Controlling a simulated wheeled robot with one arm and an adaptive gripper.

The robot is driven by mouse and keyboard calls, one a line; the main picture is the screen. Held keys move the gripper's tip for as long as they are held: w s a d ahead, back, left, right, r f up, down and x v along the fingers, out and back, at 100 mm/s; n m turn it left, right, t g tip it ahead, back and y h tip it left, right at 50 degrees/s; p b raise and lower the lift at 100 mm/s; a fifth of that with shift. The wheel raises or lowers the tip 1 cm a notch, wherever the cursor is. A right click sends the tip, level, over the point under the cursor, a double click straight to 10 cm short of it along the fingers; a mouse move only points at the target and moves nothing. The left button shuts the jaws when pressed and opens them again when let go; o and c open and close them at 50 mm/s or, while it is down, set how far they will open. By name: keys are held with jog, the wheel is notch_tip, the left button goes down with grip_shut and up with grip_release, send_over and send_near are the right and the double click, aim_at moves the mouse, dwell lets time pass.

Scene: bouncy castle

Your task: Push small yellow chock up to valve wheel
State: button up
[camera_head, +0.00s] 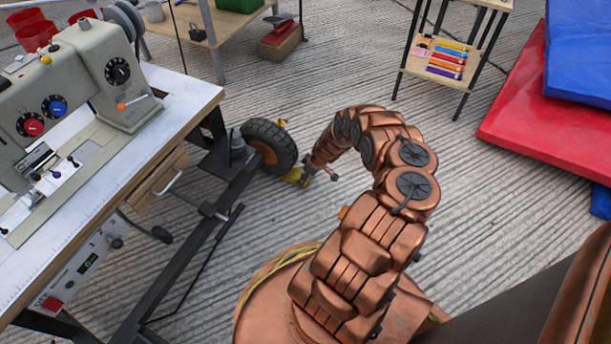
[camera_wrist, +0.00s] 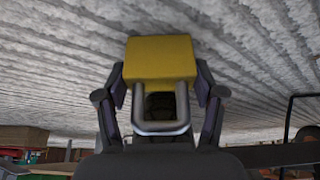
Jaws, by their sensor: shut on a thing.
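I cannot tell whether chock and tyre touch. In the wrist view the chock (camera_wrist: 160,59) is a yellow block with a grey metal loop handle. My gripper (camera_wrist: 160,85) has a finger at each side of the block and is shut on it. In the head view my gripper (camera_head: 309,175) is small and partly merged with the chock. The wheel's contact side is hidden in the wrist view.
The sewing table (camera_head: 120,165) with its machine and dark metal frame stands at the left, close to the wheel. A shelf stand (camera_head: 440,62) is at the back right. Red and blue mats (camera_head: 545,110) lie at the right. Floor between them is clear.

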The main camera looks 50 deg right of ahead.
jog(key=shift+w+a, duration=0.35)
jog(key=shift+w, duration=0.5)
jog(key=o, duration=1.5)
jog(key=shift+d+r, duration=0.1)
jog(key=shift+s+d+r, duration=0.15)
jog(key=shift+s+r, duration=0.05)
jog(key=shift+r, duration=0.3)
jog(key=v, duration=0.4)
jog(key=shift+s+r, duration=0.1)
jog(key=shift+r, duration=0.05)
jog(key=shift+v, duration=3.15)
